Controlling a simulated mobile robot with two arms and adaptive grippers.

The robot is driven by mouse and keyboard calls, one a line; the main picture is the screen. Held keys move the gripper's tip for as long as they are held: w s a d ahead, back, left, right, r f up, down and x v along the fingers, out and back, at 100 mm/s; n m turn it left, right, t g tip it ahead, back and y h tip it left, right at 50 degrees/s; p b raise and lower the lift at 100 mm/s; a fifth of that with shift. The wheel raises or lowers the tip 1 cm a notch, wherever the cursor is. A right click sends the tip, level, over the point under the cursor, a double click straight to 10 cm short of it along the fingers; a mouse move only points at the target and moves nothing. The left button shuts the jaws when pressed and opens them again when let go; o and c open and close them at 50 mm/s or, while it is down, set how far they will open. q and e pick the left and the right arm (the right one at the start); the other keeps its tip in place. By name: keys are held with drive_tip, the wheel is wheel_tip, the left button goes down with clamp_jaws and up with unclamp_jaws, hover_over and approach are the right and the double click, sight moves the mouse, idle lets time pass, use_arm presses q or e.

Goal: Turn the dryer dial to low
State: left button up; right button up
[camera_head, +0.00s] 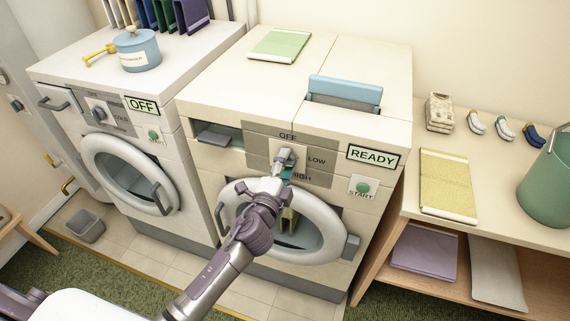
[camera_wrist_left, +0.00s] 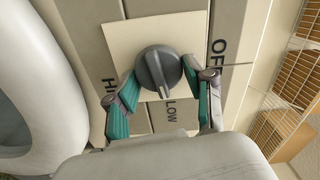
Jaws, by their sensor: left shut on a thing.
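The dryer (camera_head: 350,132) stands in the middle of the head view, with a green READY display (camera_head: 373,155) and a START button (camera_head: 363,188). Its grey dial (camera_head: 287,155) sits on a panel marked OFF, LOW and HIGH. In the left wrist view the round dial (camera_wrist_left: 158,68) is between my fingers, and its pointer ridge faces the LOW mark (camera_wrist_left: 170,111). My left gripper (camera_head: 283,165) is shut on the dial, with one teal fingertip on each side. It partly covers the dial in the head view. My right gripper is not in view.
The dryer's round door (camera_head: 325,240) is just below the dial, close to my left arm. A washer (camera_head: 70,72) showing OFF stands to the left. A wooden shelf table (camera_head: 490,210) with a yellow cloth and a green bin is on the right.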

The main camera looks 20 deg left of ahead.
use_arm(q)
drive_tip(key=o, duration=1.1)
drive_tip(key=shift+d, duration=0.1)
drive_tip(key=shift+s, duration=0.1)
drive_tip(key=s, duration=1.2)
drive_tip(key=shift+a, duration=0.25)
drive_tip(key=shift+w, duration=0.1)
